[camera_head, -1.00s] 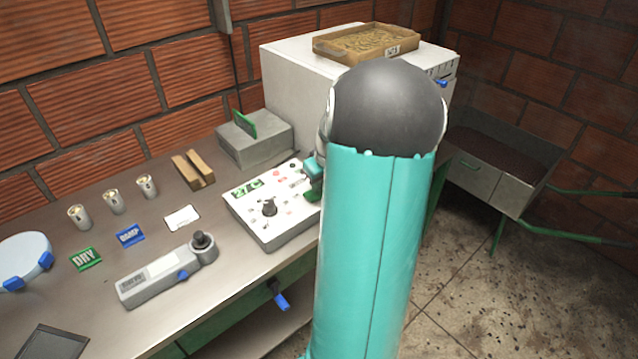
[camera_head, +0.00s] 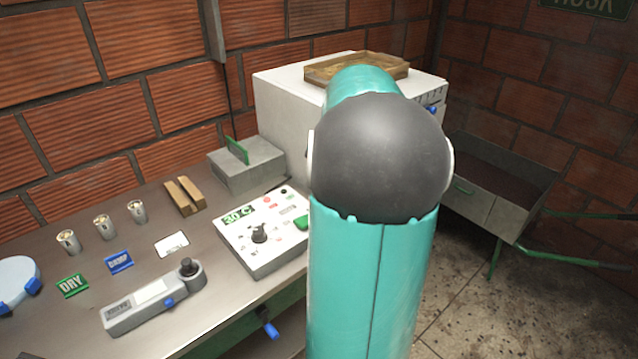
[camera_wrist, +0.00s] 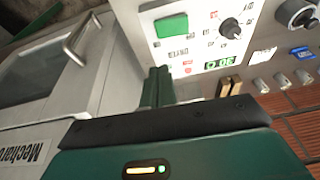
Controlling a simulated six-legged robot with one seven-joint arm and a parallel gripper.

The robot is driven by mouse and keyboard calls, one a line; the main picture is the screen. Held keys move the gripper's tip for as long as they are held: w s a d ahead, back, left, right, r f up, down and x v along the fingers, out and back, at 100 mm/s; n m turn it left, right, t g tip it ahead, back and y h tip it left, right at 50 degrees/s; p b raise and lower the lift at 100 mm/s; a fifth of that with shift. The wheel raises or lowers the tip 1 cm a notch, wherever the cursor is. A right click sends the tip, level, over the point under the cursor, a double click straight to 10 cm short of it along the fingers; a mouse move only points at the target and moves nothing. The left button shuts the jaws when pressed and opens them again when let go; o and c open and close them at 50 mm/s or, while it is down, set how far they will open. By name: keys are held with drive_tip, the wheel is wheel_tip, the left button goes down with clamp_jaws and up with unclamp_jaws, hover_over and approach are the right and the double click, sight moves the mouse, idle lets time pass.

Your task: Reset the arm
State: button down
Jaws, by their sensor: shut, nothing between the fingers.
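My gripper (camera_wrist: 158,86) shows in the wrist view as dark green fingers, close together and empty. In the head view my own teal arm link and its dark round joint hide it. The control panel (camera_head: 268,262) sits on the bench with a black knob (camera_head: 259,235), a green display (camera_head: 238,214) reading about 30 C and a green button (camera_head: 301,223). In the wrist view the panel appears upside down beyond my fingers, with its green button (camera_wrist: 171,26) and knob (camera_wrist: 230,29). I see a gap between the fingers and the panel, but cannot tell its depth.
A white cabinet (camera_head: 280,108) bears a wooden tray (camera_head: 322,76).

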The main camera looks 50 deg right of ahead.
drive_tip(key=shift+s+d+r, duration=0.1)
drive_tip(key=shift+s+r, duration=0.05)
drive_tip(key=shift+r, duration=0.05)
idle(0.5)
drive_tip(key=w+a+r+n, duration=0.1)
drive_tip(key=w+a+r, duration=0.15)
drive_tip(key=a, duration=0.95)
drive_tip(key=w+a+r+n, duration=0.1)
drive_tip(key=a+r, duration=0.2)
drive_tip(key=a, duration=0.9)
drive_tip(key=s+a+f+t, duration=0.1)
drive_tip(key=s+a, duration=0.4)
drive_tip(key=a, duration=0.4)
drive_tip(key=s+a+f+t, duration=0.1)
drive_tip(key=s+a, duration=0.3)
drive_tip(key=a, duration=0.5)
drive_tip(key=shift+s+n, duration=0.4)
